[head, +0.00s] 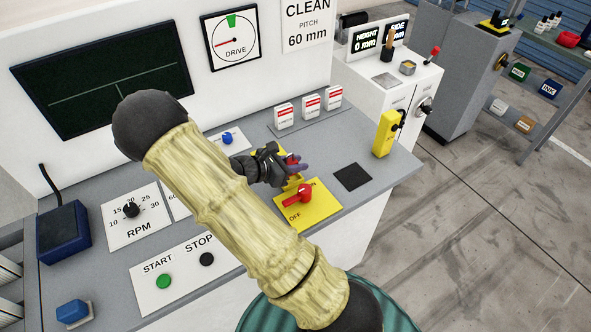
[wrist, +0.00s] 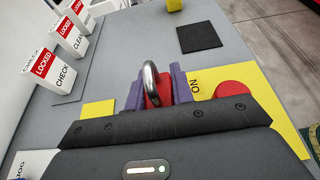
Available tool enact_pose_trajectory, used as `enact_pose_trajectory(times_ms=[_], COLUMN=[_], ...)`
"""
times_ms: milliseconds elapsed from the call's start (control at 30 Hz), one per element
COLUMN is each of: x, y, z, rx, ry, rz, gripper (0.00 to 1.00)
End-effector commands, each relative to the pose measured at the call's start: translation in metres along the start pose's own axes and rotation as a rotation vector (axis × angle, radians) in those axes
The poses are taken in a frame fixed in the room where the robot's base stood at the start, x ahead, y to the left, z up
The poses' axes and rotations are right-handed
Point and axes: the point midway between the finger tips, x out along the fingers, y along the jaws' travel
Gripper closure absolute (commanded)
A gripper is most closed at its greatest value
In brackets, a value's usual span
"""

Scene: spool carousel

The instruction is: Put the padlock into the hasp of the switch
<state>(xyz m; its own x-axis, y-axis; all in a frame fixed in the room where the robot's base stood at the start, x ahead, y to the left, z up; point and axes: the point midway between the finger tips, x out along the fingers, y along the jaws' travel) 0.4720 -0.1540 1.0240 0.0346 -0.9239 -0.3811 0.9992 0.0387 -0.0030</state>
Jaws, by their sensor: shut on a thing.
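The padlock is red with a steel shackle; it shows in the wrist view (wrist: 153,88) with the shackle pointing up. In the head view only a bit of its red (head: 293,160) shows. My gripper (head: 292,165) is shut on it, its purple fingers (wrist: 156,90) on both sides of the red body. The switch (head: 302,194) is a red handle on a yellow plate marked ON and OFF, just in front of my gripper. In the wrist view its red part (wrist: 234,96) lies right of the padlock. I cannot make out the hasp.
A yellow patch (wrist: 98,110) lies beside my gripper. A black square (head: 352,177) and a yellow upright box (head: 384,133) are to the right. Several LOCKED tag blocks (head: 311,106) stand behind. START and STOP buttons (head: 164,281) are at the front left.

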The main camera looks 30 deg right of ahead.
Motion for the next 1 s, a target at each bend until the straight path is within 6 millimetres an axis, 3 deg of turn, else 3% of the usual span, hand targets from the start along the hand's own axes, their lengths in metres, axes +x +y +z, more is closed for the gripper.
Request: enact_pose_trajectory(times_ms=[200, 633, 667, 733, 1000], x=[0.011, 0.016, 0.016, 0.015, 0.012], y=[0.000, -0.001, -0.001, -0.001, 0.000], z=[-0.025, -0.031, -0.030, -0.030, -0.031], rx=[-0.002, 0.003, 0.002, 0.002, 0.000], ry=[-0.001, 0.000, 0.001, 0.001, 0.001], rz=[-0.002, -0.006, -0.006, -0.005, 0.000], gripper=[1.00, 1.00, 0.71, 0.57, 0.55])
